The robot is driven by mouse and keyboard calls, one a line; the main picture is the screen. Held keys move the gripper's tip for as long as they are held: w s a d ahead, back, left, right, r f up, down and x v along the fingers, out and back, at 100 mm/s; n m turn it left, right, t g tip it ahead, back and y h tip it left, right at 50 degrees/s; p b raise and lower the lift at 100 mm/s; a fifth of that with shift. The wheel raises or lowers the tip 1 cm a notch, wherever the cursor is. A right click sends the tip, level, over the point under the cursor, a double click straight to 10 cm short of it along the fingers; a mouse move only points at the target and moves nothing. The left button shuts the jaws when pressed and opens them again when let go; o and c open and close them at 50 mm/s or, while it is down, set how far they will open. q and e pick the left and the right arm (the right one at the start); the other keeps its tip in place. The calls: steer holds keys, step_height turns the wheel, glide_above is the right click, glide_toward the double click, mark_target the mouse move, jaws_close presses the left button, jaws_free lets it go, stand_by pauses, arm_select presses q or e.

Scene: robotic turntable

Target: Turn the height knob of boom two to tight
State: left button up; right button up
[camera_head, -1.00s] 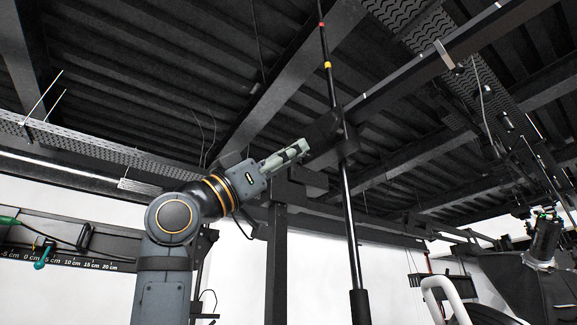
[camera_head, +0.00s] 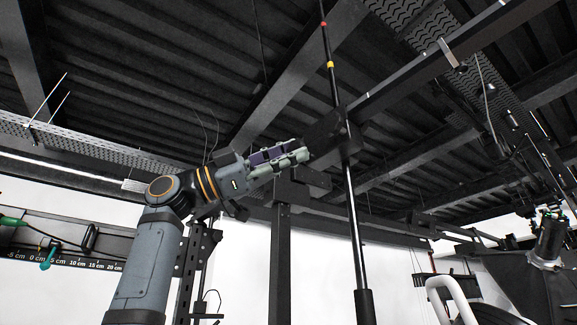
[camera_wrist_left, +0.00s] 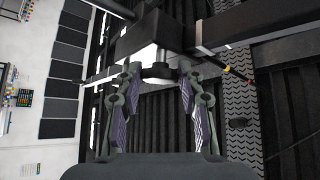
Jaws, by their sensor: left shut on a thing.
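My left gripper (camera_head: 303,152) reaches up from the left to the dark clamp block (camera_head: 343,135) on a tall upright pole (camera_head: 354,215). A long dark boom (camera_head: 430,68) runs from this block to the upper right. Purple pads line the fingers. In the head view the fingers mostly hide the knob. I see no boom number and no tight or loose mark. My right gripper is not in view.
A dark post (camera_head: 280,260) stands just below my left gripper. The pole carries a red and a yellow band near its top. A rail with a cm scale (camera_head: 65,262) is at the lower left. Black equipment (camera_head: 548,240) and a white curved tube (camera_head: 450,290) are at the right.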

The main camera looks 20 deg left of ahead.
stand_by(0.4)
arm_select(q)
steer(key=o, duration=1.2)
steer(key=shift+s, duration=0.1)
steer(key=shift+c, duration=0.2)
steer(key=v, duration=1.2)
steer(key=shift+a+r, duration=0.1)
steer(key=shift+a, duration=0.15)
